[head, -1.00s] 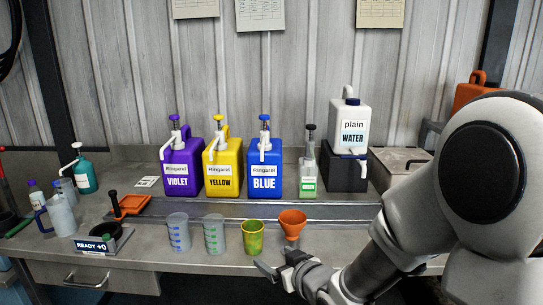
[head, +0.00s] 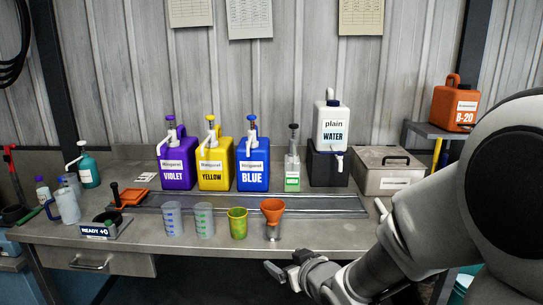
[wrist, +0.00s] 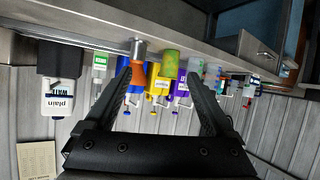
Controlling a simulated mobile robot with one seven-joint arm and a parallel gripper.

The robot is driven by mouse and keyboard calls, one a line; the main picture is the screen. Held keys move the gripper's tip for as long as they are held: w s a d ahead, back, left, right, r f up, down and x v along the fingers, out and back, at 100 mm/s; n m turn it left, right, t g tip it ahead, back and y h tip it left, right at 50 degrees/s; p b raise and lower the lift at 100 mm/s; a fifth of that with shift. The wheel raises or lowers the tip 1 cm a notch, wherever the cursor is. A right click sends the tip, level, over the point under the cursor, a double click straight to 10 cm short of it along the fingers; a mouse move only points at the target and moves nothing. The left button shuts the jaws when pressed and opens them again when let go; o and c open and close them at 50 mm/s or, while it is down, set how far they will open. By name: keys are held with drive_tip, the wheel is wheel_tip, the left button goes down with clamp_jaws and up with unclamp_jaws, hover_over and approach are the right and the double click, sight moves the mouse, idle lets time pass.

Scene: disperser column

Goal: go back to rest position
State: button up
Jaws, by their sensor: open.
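My gripper (head: 283,272) is open and empty, in front of the bench's front edge at the lower middle of the head view. In the wrist view, which is turned over, its two dark fingers (wrist: 165,90) stand apart with nothing between them that they touch. The orange funnel (head: 272,208) on its metal holder is the nearest thing on the bench, beyond my gripper and apart from it. The green-yellow cup (head: 238,223) stands left of the funnel.
Two clear measuring cups (head: 188,220) stand further left. Violet (head: 178,163), yellow (head: 215,162) and blue (head: 253,163) dispensers, a small pump bottle (head: 292,160) and the plain water jug (head: 333,128) stand behind. A scale (head: 104,227) reads "READY +0". A metal box (head: 392,172) is at right.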

drive_tip(key=s+d+r+m+g+h+p, duration=0.35)
drive_tip(key=s+d+r+h+p, duration=0.2)
drive_tip(key=s+d+r, duration=0.55)
drive_tip(key=s+r+m+g+p, duration=0.2)
drive_tip(key=s+r, duration=0.4)
drive_tip(key=s, duration=0.7)
drive_tip(key=shift+a, duration=0.35)
